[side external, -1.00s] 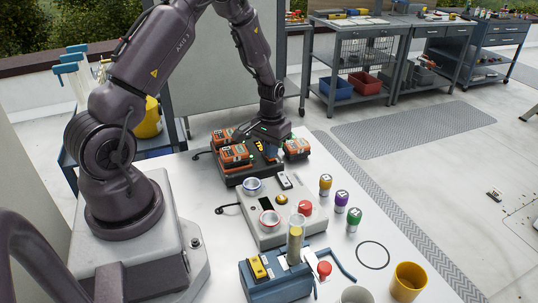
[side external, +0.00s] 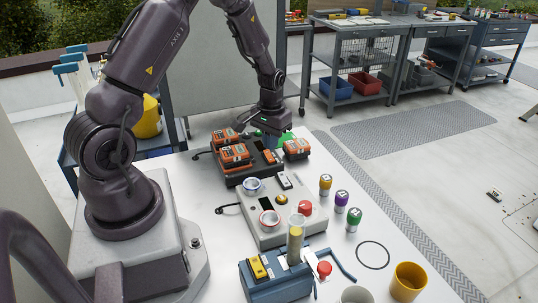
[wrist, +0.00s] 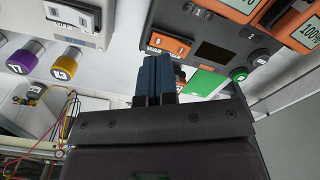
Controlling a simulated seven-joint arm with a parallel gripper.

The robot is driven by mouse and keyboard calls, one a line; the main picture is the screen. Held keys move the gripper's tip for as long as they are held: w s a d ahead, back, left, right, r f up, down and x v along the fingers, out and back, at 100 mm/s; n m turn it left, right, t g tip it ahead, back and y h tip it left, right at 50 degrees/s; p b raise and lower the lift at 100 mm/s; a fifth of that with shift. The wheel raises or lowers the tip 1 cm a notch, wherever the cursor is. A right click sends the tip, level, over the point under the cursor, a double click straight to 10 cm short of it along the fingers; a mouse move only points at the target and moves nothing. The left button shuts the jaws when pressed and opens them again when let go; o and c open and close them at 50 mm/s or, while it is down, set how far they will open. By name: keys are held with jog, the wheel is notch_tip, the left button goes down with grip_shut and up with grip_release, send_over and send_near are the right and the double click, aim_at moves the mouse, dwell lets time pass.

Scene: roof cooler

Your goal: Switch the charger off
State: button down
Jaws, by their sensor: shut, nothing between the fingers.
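The charger (side external: 232,180) is a dark box on the white table, with orange battery packs (side external: 235,155) on it. An orange rocker switch (side external: 268,157) sits on its front part. My gripper (side external: 270,145) is shut and empty, just behind the switch in the side view.
A grey box (side external: 275,232) with a red button stands in front of the charger. Capped bottles (side external: 340,198) stand to its right. A blue device (side external: 275,283) and a yellow cup (side external: 407,281) are nearer. A green panel (wrist: 205,82) lies beyond the fingers.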

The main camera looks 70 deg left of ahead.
aim_at(270, 159)
jog(key=shift+r, duration=1.8)
